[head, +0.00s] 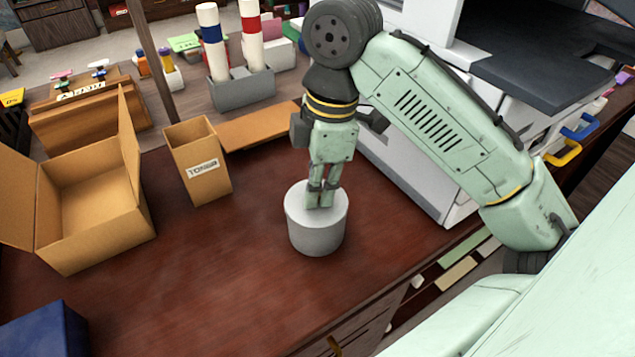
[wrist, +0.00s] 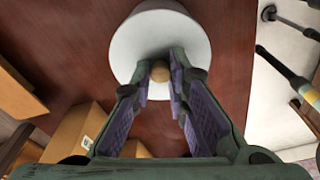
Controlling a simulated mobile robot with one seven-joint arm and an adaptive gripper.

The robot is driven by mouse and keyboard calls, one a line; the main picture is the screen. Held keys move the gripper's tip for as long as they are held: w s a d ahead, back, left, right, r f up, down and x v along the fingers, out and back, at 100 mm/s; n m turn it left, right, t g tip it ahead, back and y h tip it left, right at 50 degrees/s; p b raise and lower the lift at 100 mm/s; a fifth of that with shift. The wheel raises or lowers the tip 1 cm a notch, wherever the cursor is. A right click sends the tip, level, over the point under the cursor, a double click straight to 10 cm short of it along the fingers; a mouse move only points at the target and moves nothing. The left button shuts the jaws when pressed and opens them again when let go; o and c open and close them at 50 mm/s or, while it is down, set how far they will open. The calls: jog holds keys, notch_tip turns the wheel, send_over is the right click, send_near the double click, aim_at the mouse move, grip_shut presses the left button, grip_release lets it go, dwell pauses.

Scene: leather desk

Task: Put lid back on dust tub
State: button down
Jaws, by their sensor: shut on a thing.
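The dust tub (head: 317,239) is a grey cylinder standing upright on the dark red leather desk, in the middle of the head view. Its pale round lid (head: 296,206) is on top of it, with no clear gap showing between them. My gripper (head: 320,205) points down over the lid, its fingertips at the lid's middle. In the wrist view the lid (wrist: 150,35) is a white disc, and my gripper (wrist: 161,76) is shut on its small tan knob (wrist: 161,72). The fingers hide the knob in the head view.
An open cardboard box (head: 90,205) and a tall carton marked TONER (head: 198,165) stand to the left. A dark blue box (head: 45,330) is at the front left. A white machine (head: 400,165) stands close on the right. The desk left of the tub is clear.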

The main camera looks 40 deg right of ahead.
jog(key=c, duration=1.5)
grip_release()
jog(key=shift+o, duration=0.3)
jog(key=o, duration=0.4)
jog(key=shift+o, duration=0.2)
jog(key=shift+r, duration=0.2)
jog(key=shift+r+p, duration=3.35)
jog(key=shift+p, duration=0.6)
jog(key=shift+c, duration=0.3)
grip_shut()
